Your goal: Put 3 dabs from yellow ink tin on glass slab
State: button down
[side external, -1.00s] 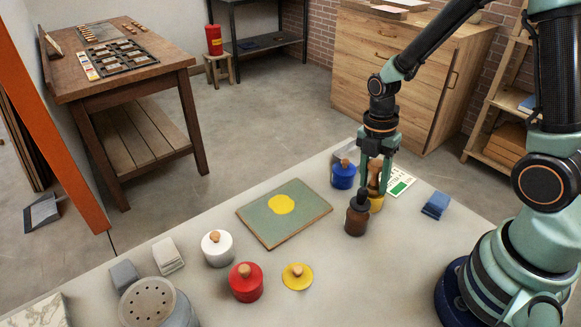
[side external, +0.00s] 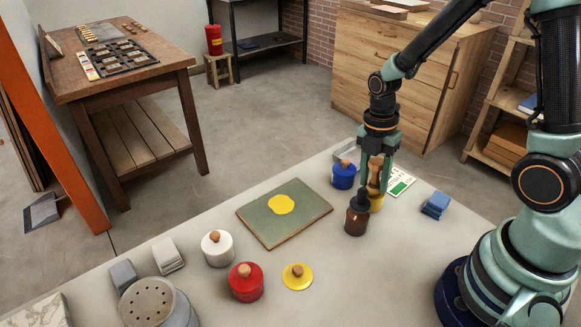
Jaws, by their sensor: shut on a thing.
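My gripper (side external: 376,163) is shut on a wooden-handled tool (side external: 375,180), which points down over the yellow ink tin (side external: 377,203). The tin is partly hidden by a brown bottle in front of it, and I cannot tell whether the tool's lower end is inside the tin or just above it. The yellow lid (side external: 298,277) with a wooden knob lies apart on the table. The grey-green glass slab (side external: 260,226) lies left of my gripper with one rounded yellow ink patch (side external: 281,204) on it.
The brown bottle (side external: 356,217) stands close in front of the tin, and a blue tin (side external: 344,175) stands to its left. White (side external: 217,249) and red (side external: 246,283) tins stand near the slab's left side. Folded blue cloth (side external: 436,205) lies right. The table between bottle and yellow lid is clear.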

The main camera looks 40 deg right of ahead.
aim_at(379, 163)
jog(key=shift+r, duration=3.25)
jog(key=w+a+f+t, duration=0.1)
jog(key=w+a, duration=0.4)
jog(key=a, duration=0.4)
jog(key=w+a+f+t, duration=0.1)
jog(key=w+a, duration=0.5)
jog(key=a, duration=0.2)
jog(key=shift+s+a+f, duration=0.1)
jog(key=shift+f, duration=1.4)
jog(key=shift+s+a+f, duration=0.1)
jog(key=shift+f, duration=1.4)
jog(key=shift+f, duration=0.6)
notch_tip(379, 163, up, 7)
